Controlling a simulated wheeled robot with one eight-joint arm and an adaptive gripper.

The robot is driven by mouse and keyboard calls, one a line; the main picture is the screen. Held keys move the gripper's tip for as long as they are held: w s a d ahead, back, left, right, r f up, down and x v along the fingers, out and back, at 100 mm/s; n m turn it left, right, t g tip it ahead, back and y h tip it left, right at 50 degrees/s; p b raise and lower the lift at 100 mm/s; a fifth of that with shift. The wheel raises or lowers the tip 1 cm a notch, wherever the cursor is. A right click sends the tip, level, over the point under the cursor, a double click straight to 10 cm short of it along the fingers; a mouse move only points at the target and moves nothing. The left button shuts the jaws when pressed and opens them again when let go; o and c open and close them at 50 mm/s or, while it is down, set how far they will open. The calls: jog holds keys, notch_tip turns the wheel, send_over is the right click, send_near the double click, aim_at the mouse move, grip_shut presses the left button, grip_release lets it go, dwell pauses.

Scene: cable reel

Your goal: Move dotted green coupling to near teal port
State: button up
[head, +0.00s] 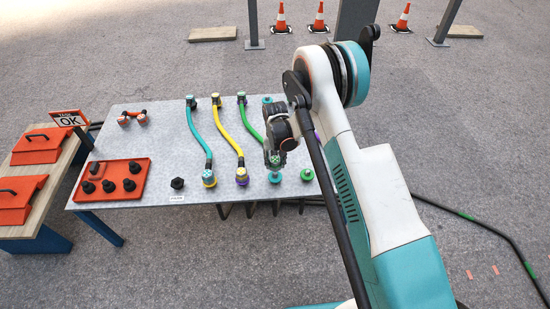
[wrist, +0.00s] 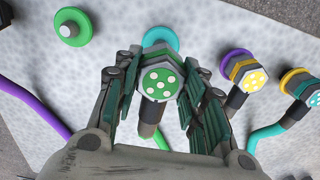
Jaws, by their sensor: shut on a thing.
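The dotted green coupling (wrist: 162,82), a hex end with white dots on a dark elbow, sits between the fingers of my gripper (wrist: 158,92) in the wrist view. My gripper is shut on it. The teal port (wrist: 160,37) shows just beyond the coupling, partly hidden by it. In the head view my gripper (head: 274,157) hangs over the right part of the table, and the teal port (head: 274,193) lies just in front of it, toward the near edge. The green cable (head: 252,120) runs from the back of the table to the held coupling.
A green port (wrist: 72,27) stands empty beside the teal port. A purple port (wrist: 237,58) has the dotted yellow coupling (wrist: 253,80) at it; a teal coupling (wrist: 312,97) is farther right. A red tray (head: 118,180) and a black knob (head: 177,183) are on the table's left.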

aim_at(275, 169)
jog(key=shift+f, duration=1.1)
jog(key=shift+f, duration=0.1)
jog(key=shift+f, duration=0.4)
dwell(0.4)
jog(key=shift+f, duration=0.9)
jog(key=shift+f, duration=0.5)
dwell(0.5)
jog(key=o, duration=1.2)
jog(key=shift+o, duration=0.2)
jog(key=shift+r, duration=0.15)
